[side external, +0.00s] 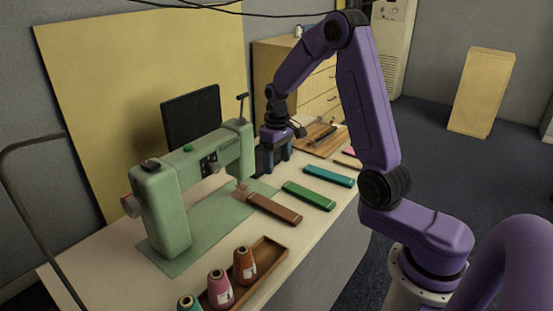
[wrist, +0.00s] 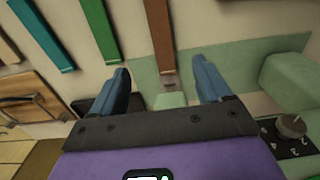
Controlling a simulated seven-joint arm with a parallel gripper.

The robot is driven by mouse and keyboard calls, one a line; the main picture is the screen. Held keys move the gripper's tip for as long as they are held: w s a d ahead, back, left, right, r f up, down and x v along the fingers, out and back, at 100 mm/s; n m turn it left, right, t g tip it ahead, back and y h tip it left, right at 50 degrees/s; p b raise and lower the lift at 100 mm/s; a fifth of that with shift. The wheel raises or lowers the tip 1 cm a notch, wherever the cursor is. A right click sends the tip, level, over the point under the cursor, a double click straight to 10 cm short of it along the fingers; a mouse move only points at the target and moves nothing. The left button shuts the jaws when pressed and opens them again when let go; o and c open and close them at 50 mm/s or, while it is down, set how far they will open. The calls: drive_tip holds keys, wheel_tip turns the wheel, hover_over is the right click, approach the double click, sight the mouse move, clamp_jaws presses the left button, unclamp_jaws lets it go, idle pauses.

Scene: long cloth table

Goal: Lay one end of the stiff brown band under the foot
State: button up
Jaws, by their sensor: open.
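The stiff brown band (side external: 273,207) lies flat on the table, its far end by the green mat's edge below the machine's head. In the wrist view the band (wrist: 160,32) runs down to a small grey-brown piece between my fingers. The pale green sewing machine (side external: 165,205) stands on the mat (side external: 205,235). Its foot is too small to make out, so I cannot tell whether the band's end is under it. My gripper (side external: 267,168) is open beside the head's right end. In the wrist view my gripper (wrist: 161,68) has its fingers apart, with nothing visibly clamped.
A green strip (side external: 308,195) and a teal strip (side external: 328,175) lie right of the band. A wooden tray (side external: 268,268) with thread spools is at the front. A wooden board (side external: 318,140) lies behind my gripper. The machine's head and dial (wrist: 291,126) are close by.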

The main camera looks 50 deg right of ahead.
sight(276, 208)
idle(0.4)
wheel_tip(276, 208, down, 17)
drive_tip(key=shift+f, duration=0.15)
idle(0.6)
drive_tip(key=c, duration=1.1)
